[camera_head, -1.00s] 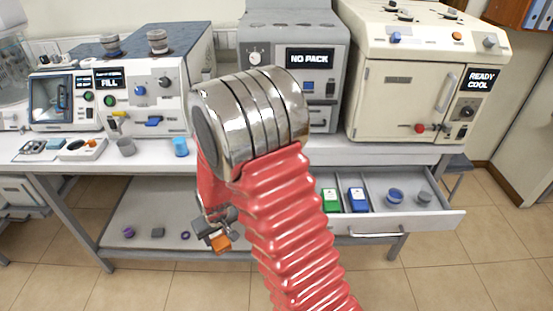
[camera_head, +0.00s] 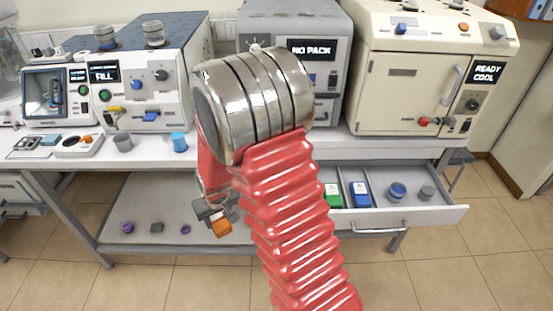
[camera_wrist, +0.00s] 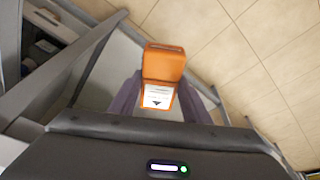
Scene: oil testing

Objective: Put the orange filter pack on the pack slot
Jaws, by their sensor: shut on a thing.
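The orange filter pack (camera_wrist: 165,64) is held between the two fingers of my gripper (camera_wrist: 160,100) in the wrist view; a white label with a dark arrow shows on it. In the head view my gripper (camera_head: 212,212) hangs beside the red arm, in front of the lower shelf, with the orange pack (camera_head: 222,228) at its tip. The grey machine reading "NO PACK" (camera_head: 312,48) stands on the bench at the back centre. My arm covers much of its front, and I cannot make out the pack slot.
An open drawer (camera_head: 440,213) at the right holds a green pack (camera_head: 333,195), a blue pack (camera_head: 359,194) and two round parts. Small items lie on the lower shelf (camera_head: 150,200).

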